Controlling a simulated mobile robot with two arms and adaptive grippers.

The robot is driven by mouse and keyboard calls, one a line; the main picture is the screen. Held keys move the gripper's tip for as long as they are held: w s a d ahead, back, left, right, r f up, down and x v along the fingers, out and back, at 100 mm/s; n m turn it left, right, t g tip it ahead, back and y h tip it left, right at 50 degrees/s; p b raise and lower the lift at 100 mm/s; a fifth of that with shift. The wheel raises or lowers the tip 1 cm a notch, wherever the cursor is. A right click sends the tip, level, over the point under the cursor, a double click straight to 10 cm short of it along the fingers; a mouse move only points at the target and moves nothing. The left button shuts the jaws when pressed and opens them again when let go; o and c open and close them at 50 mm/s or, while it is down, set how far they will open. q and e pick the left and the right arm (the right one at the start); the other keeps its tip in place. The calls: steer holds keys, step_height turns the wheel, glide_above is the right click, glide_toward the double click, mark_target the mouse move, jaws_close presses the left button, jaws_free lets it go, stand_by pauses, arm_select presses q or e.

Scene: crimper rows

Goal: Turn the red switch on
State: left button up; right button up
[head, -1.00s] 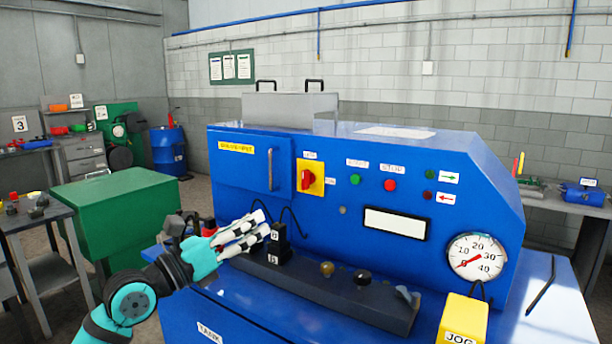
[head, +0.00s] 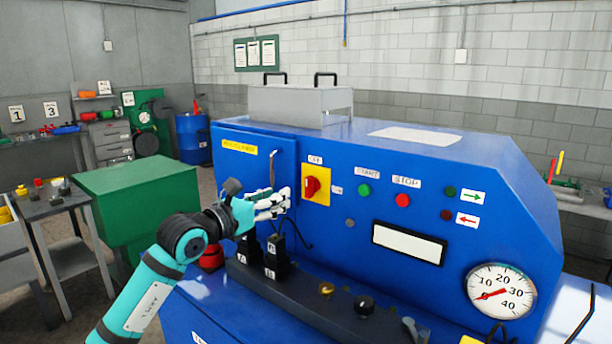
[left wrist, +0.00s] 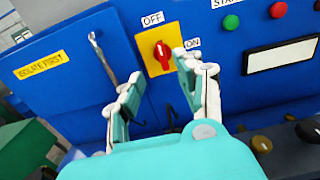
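The red switch (head: 312,186) is a rotary knob on a yellow plate (head: 321,196) on the front of the blue machine (head: 400,157). In the left wrist view the knob (left wrist: 162,50) sits between an OFF label above and an ON label to its right. The knob stands close to upright, tilted slightly. My left gripper (head: 284,200) is just left of the plate in the head view. In the left wrist view its fingers (left wrist: 157,78) are spread, with the knob beyond and between their tips, apart from them. The right gripper is not seen.
A metal door handle (head: 271,167) is close beside my left gripper. Green START (head: 364,190) and red STOP (head: 403,200) buttons lie right of the plate. Below, a dark ledge (head: 300,297) carries several knobs and black blocks. A gauge (head: 500,291) is at the right.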

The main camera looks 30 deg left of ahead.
arm_select(q)
steer(key=p, duration=0.2)
glide_toward(306, 183)
steer(key=w, duration=0.4)
steer(key=w+p, duration=0.1)
steer(key=w, duration=0.1)
steer(key=w+p, duration=0.1)
steer(key=w, duration=0.1)
steer(key=shift+w+d+r, duration=0.15)
steer(key=shift+w+d, duration=0.1)
steer(key=shift+d, duration=0.1)
steer(key=shift+w, duration=0.7)
jaws_close()
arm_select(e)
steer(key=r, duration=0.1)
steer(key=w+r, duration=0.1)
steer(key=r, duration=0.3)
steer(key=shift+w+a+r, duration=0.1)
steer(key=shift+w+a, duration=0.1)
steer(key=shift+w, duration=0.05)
